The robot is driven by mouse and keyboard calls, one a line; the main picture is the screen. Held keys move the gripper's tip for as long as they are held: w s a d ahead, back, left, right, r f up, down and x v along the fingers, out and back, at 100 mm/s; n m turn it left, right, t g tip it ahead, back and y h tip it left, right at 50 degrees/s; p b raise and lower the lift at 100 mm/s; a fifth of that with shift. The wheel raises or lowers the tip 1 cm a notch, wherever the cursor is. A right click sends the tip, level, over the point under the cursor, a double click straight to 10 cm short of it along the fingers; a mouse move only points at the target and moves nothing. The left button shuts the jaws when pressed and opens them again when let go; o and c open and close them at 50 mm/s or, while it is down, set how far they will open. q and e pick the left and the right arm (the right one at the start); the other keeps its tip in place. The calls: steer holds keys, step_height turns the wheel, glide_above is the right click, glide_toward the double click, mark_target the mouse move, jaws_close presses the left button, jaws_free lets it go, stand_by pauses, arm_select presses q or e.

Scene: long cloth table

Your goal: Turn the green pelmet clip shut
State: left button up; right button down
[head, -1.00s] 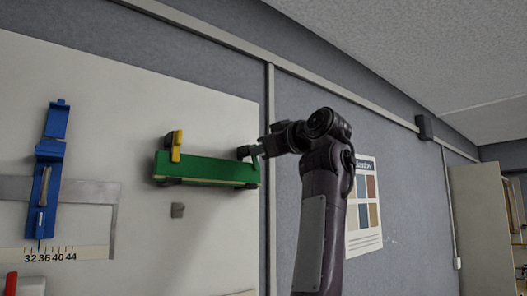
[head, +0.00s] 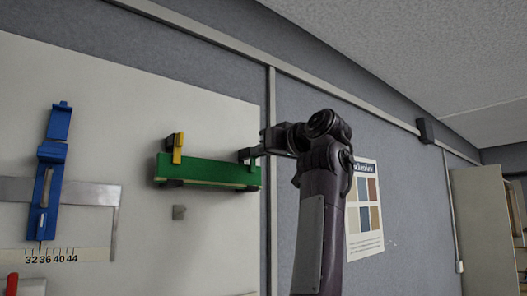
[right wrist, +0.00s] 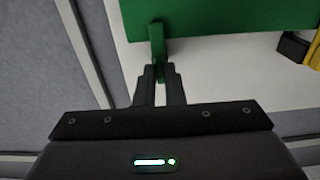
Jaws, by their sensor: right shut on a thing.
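The green pelmet (head: 210,172) is a long green bar on the white wall board. Its green clip (right wrist: 157,40) is a small upright green piece at the bar's edge in the right wrist view. In the head view the clip is at the bar's right end, mostly hidden by my gripper. My right gripper (right wrist: 159,72) is shut on the clip, with its fingertips on either side of it. In the head view my right gripper (head: 250,155) reaches in from the right. A yellow clip (head: 178,147) stands upright at the bar's left part. My left gripper is not in view.
A blue slide device (head: 48,175) with a numbered scale (head: 50,255) hangs on the board's left. A colour chart poster (head: 364,205) is on the grey wall behind my arm.

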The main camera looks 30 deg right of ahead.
steer(key=shift+s+r, duration=0.1)
steer(key=shift+r, duration=0.1)
steer(key=c, duration=1.8)
jaws_free()
steer(key=shift+o, duration=1.4)
steer(key=shift+w+f, duration=0.15)
steer(key=shift+w, duration=0.15)
steer(key=s+b, duration=0.4)
steer(key=s, duration=0.4)
steer(key=shift+d, duration=0.3)
steer(key=shift+w, duration=0.15)
steer(key=shift+f, duration=0.1)
